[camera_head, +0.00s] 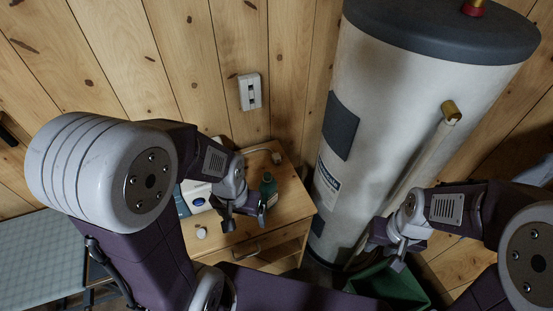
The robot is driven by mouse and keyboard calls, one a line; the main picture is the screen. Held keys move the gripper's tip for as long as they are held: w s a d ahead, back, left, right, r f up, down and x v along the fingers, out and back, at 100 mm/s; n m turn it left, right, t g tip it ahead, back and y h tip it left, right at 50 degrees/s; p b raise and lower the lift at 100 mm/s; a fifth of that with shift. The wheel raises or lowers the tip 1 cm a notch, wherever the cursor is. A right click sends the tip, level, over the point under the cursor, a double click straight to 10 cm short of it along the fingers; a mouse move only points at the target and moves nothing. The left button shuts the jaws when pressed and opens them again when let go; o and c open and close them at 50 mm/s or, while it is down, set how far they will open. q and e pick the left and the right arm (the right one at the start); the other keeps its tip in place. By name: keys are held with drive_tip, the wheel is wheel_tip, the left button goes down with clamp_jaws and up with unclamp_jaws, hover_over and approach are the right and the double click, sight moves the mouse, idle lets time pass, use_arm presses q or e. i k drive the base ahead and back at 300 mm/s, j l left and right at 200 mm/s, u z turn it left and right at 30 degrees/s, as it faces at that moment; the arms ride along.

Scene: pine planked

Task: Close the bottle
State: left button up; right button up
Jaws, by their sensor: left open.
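A small dark green bottle (268,185) stands on the wooden cabinet (290,205), near its right side. A small round white cap (201,232) lies on the cabinet top near the front left, apart from the bottle. My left gripper (246,217) is open above the cabinet, in front of the bottle, and hides the bottle's lower part; I cannot tell whether it touches it. The bottle's mouth is too small to make out. My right gripper (385,258) is off to the right, in front of the water heater, with its fingers apart and nothing seen between them.
A white and blue box-like object (193,197) stands on the cabinet's left, partly behind my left arm. A large white water heater (385,110) stands right of the cabinet. A green bin (395,285) is below my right gripper. A grey-topped table (40,260) is at left.

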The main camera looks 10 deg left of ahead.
sight(268, 188)
drive_tip(key=l+u, duration=0.1)
drive_tip(key=u, duration=1.6)
drive_tip(key=z, duration=1)
drive_tip(key=j+z, duration=0.2)
drive_tip(key=j, duration=0.25)
drive_tip(key=k+j+z, duration=0.2)
drive_tip(key=j, duration=0.25)
drive_tip(key=j+z, duration=0.25)
drive_tip(key=j, duration=0.2)
